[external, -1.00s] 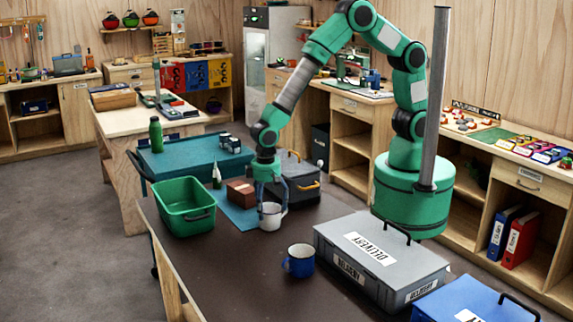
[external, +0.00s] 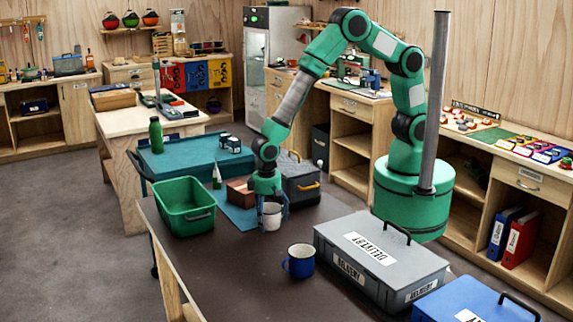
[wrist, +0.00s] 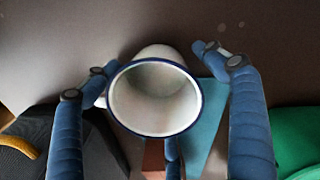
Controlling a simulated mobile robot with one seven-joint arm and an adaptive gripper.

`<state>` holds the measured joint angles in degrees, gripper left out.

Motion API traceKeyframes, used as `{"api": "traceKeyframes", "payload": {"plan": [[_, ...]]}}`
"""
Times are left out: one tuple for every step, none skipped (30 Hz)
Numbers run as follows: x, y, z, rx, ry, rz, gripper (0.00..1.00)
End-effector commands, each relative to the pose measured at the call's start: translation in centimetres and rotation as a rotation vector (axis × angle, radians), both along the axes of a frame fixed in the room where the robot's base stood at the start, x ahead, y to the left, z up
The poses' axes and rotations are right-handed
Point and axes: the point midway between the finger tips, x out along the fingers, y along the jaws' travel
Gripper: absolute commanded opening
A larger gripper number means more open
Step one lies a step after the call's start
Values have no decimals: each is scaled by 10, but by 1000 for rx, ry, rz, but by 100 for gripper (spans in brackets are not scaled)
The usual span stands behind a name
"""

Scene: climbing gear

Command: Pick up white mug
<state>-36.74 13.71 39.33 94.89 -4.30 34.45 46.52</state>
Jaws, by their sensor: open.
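The white mug (external: 272,217) stands upright on the dark table, beside the front of the teal mat. In the wrist view its open, empty inside and dark blue rim (wrist: 154,99) face the camera; part of its handle shows at the left. My gripper (external: 272,222) is directly above the mug with its blue fingers lowered around it. In the wrist view the fingers (wrist: 150,72) are spread apart, one to each side of the mug, with a clear gap on the right. A third finger shows below the mug.
A blue mug (external: 299,261) stands in front on the table. A green bin (external: 186,207) is to the left, a brown box (external: 240,193) behind. A dark case (external: 298,180) is behind right; a grey delivery box (external: 350,268) stands right.

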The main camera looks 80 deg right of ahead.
Motion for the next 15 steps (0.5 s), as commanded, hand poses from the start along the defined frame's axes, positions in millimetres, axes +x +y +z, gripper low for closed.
{"api": "traceKeyframes", "payload": {"plan": [[0,0,0,0,0,0,84],[0,0,0,0,0,0,84],[0,0,0,0,0,0,84],[0,0,0,0,0,0,84],[0,0,0,0,0,0,84],[0,0,0,0,0,0,84],[0,0,1,0,0,0,84],[0,0,1,0,0,0,84],[0,0,1,0,0,0,84],[0,0,1,0,0,0,84],[0,0,1,0,0,0,84],[0,0,1,0,0,0,84],[0,0,1,0,0,0,84],[0,0,1,0,0,0,84],[0,0,1,0,0,0,80]]}}
